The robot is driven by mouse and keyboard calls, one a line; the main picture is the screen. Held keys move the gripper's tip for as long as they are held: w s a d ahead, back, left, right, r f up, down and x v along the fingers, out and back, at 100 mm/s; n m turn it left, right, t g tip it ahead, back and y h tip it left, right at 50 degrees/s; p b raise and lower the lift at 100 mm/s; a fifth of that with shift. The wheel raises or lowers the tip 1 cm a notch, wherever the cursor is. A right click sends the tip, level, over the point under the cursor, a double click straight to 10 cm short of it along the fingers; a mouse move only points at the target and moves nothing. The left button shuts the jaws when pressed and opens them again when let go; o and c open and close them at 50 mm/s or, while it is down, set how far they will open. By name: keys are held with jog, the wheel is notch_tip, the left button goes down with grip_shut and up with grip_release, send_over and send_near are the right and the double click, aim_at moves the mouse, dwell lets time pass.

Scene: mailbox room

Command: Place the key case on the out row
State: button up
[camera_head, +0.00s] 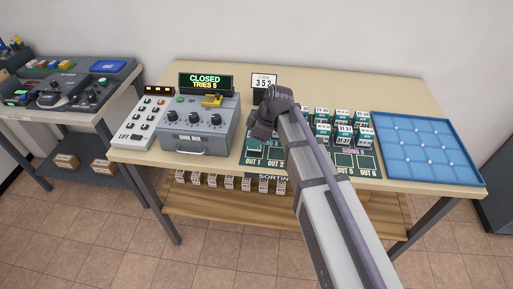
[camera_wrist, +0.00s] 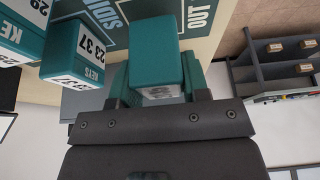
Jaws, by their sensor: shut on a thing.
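My gripper (camera_head: 262,127) is over the left part of the dark green sorting mat (camera_head: 250,158), mostly hidden by my own arm in the head view. In the wrist view my gripper (camera_wrist: 157,88) is shut on a teal key case (camera_wrist: 152,45). Its number label is largely hidden by the jaws. The out row is the mat's front strip, with OUT 1 and OUT 2 (camera_head: 276,162) at left and OUT 5 and OUT 6 (camera_head: 367,165) at right; my arm covers its middle. In the wrist view an OUT label (camera_wrist: 200,17) shows beside the held case. I cannot tell whether the case touches the mat.
Several teal key cases (camera_head: 343,132) stand at the mat's back right; a case labelled 23 37 (camera_wrist: 78,52) is close left of my gripper in the wrist view. A grey lock box (camera_head: 198,128) is left of the mat, a blue tray (camera_head: 425,184) right.

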notch_tip(320, 180, down, 2)
jog(key=shift+f+b, duration=0.15)
jog(key=shift+b, duration=0.2)
jog(key=shift+r+p, duration=0.3)
jog(key=shift+f, duration=0.25)
jog(key=o, duration=1)
jog(key=shift+r, duration=0.1)
jog(key=shift+c, duration=0.2)
jog(key=w+a+p+v, duration=0.1)
jog(key=p+v, duration=1)
jog(key=v, duration=0.1)
jog(key=s+d+m+h, duration=0.4)
jog(key=s+d+m, duration=1)
jog(key=s+m, duration=0.2)
jog(key=shift+f+m+g+h, duration=0.3)
jog(key=shift+f, duration=0.15)
